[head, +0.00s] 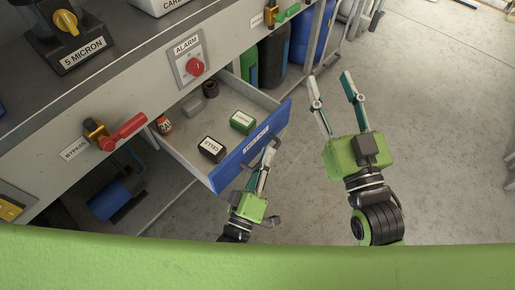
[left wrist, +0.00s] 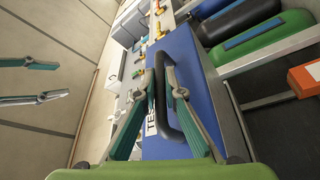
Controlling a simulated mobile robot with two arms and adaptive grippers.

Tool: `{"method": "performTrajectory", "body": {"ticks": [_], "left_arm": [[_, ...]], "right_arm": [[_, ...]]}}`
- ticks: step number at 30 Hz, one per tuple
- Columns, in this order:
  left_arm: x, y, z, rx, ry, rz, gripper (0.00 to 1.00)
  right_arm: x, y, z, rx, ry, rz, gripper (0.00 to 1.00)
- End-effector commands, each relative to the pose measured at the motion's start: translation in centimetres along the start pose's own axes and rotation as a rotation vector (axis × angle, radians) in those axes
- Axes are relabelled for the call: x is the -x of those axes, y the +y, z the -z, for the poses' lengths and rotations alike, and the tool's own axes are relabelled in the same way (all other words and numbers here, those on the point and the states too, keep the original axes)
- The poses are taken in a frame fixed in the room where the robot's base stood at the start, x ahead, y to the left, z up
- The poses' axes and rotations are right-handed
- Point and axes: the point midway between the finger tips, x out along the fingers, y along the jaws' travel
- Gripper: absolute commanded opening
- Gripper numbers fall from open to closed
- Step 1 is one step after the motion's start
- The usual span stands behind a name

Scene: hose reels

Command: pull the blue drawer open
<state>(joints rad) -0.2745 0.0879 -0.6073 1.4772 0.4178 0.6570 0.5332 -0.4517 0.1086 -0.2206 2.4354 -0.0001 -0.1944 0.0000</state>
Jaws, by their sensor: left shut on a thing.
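The blue drawer (head: 250,147) is out from the grey bench, and its inside shows in the head view. Its blue front also fills the middle of the left wrist view (left wrist: 195,85). My left gripper (head: 270,152) is at the drawer front. It is shut on the dark drawer handle (left wrist: 166,100), with a finger on either side in the left wrist view. My right gripper (head: 332,92) is open and empty, to the right of the drawer above the floor. It also shows at the left of the left wrist view (left wrist: 30,82).
The drawer holds a green box (head: 243,122), a black box (head: 211,149), a red-and-white can (head: 164,124) and other small items. A red-handled valve (head: 122,132) and an alarm switch (head: 194,67) are on the bench front. The floor (head: 440,130) at right is clear.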

Motion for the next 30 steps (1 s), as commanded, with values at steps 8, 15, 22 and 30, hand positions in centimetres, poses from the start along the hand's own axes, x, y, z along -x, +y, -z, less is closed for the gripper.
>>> {"method": "performTrajectory", "body": {"ticks": [8, 15, 22, 30], "left_arm": [[0.37, 0.35, -0.68, -0.001, -0.002, 0.002, 0.0], [0.38, 0.32, -0.67, 0.0, -0.002, 0.002, 0.0], [0.35, 0.33, -0.64, 0.0, -0.001, 0.002, 0.26], [0.49, 0.35, -0.62, 0.0, -0.001, 0.001, 0.26]], "right_arm": [[0.03, 0.05, -0.36, 0.001, -0.017, -0.001, 0.4], [0.04, 0.06, -0.36, 0.001, -0.017, -0.001, 0.4], [0.04, 0.06, -0.35, 0.0, -0.017, -0.002, 0.4], [0.02, 0.03, -0.44, 0.001, -0.019, 0.0, 0.4]]}}
